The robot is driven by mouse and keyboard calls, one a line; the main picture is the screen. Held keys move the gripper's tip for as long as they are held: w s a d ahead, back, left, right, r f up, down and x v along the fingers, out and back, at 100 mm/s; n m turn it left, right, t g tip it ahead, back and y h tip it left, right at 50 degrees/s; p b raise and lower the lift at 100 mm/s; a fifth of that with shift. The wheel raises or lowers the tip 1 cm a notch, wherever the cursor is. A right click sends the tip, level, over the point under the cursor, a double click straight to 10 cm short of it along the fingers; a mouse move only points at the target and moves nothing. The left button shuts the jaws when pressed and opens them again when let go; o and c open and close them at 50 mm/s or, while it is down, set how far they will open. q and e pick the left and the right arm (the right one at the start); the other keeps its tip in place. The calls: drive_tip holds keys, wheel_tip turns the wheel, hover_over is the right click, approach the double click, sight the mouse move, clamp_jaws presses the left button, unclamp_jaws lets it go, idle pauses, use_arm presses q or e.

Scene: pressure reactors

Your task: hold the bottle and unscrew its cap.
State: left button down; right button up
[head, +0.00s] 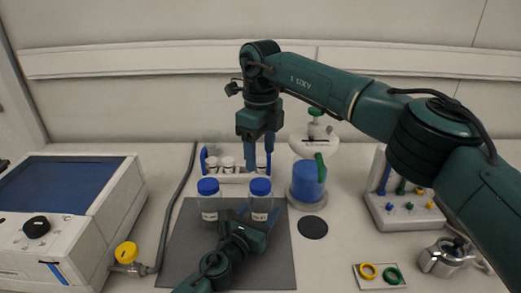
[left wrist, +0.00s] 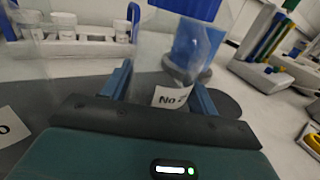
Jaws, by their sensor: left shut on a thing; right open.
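Two clear bottles with blue caps and white labels stand on the dark mat (head: 180,245). My left gripper (head: 256,217) is shut on the right bottle (head: 262,203), whose blue cap (head: 261,186) is on. In the left wrist view this bottle (left wrist: 165,62) stands between the two blue fingers (left wrist: 163,90), its label facing the palm. The other bottle (head: 209,207), with its cap (head: 208,187), stands free to the left. My right gripper (head: 260,158) is open and points down above the held bottle's cap, apart from it in the picture.
Behind the bottles is a rack (head: 234,179) of small white-capped vials. A blue-filled vessel (head: 308,183) stands right of the mat, near a dark disc (head: 313,228). A white instrument (head: 60,235) is left; a tool stand (head: 400,213), coloured rings (head: 380,275) and a metal pot (head: 437,260) are right.

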sight(260, 184)
drive_tip(key=m, duration=0.4)
drive_tip(key=shift+m, duration=0.3)
drive_tip(key=m, duration=1)
drive_tip(key=shift+m, duration=0.4)
drive_tip(key=m, duration=0.6)
drive_tip(key=shift+m, duration=0.3)
drive_tip(key=m, duration=0.7)
drive_tip(key=shift+f+m, duration=0.3)
drive_tip(key=shift+m, duration=0.2)
wheel_tip(260, 184, down, 7)
drive_tip(key=shift+f, duration=0.2)
drive_tip(key=shift+c, duration=0.3)
